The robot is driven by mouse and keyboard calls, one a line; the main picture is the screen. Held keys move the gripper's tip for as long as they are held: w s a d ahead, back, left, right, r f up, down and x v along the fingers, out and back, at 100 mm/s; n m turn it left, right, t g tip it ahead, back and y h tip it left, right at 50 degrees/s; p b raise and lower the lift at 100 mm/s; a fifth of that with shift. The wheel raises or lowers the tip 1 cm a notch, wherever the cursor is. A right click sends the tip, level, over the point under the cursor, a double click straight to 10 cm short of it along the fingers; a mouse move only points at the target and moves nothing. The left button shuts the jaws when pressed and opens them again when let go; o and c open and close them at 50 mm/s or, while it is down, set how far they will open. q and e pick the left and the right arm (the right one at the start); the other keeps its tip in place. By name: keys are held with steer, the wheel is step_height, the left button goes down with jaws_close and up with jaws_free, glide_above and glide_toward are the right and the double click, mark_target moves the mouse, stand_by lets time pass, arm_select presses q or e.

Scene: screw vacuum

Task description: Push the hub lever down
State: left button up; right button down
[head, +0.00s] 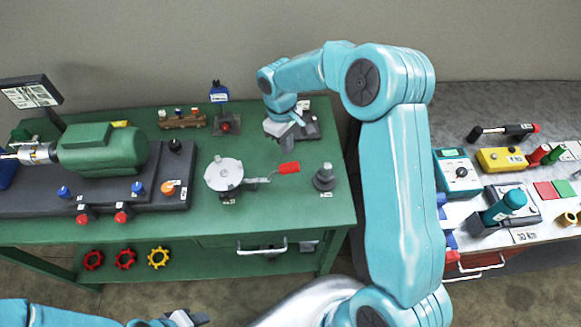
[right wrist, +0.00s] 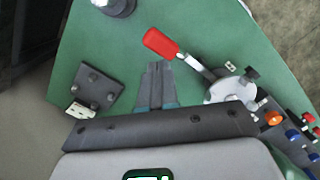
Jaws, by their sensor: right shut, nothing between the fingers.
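The hub (head: 223,174) is a round silver disc on the green bench, and it also shows in the right wrist view (right wrist: 230,91). Its lever ends in a red handle (head: 289,168) that sticks out to the right of the disc; the handle also shows in the right wrist view (right wrist: 161,43). My right gripper (head: 280,131) is above the bench, behind the handle. Its fingers (right wrist: 157,72) are shut and empty, apart from the handle. My left gripper (head: 184,318) is at the bottom edge, partly cut off; its fingers are unclear.
A grey post (head: 324,178) stands right of the handle. A dark block (right wrist: 97,88) lies beside my right gripper. A green motor (head: 105,150) on a dark base is at the left. A second table (head: 480,228) with tools stands at the right, past a gap.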

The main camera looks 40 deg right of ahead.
mark_target(288, 164)
steer(key=shift+s+f+b, duration=0.15)
steer(key=shift+f+b, duration=0.8)
steer(key=shift+f, duration=0.7)
steer(key=shift+s+f+b, duration=0.15)
steer(key=shift+f+b, duration=0.8)
steer(key=shift+f, duration=0.65)
step_height(288, 164, down, 4)
steer(key=b, duration=0.3)
steer(key=shift+f+b, duration=0.15)
steer(key=shift+b, duration=0.15)
steer(key=shift+w+r+p, duration=0.1)
steer(key=shift+r+p, duration=0.2)
steer(key=w+r, duration=0.2)
steer(key=r, duration=0.6)
steer(key=w+a+r, duration=0.1)
steer(key=w+r, duration=0.1)
steer(key=r, duration=0.7)
steer(key=shift+w+r, duration=0.15)
steer(key=shift+w, duration=0.1)
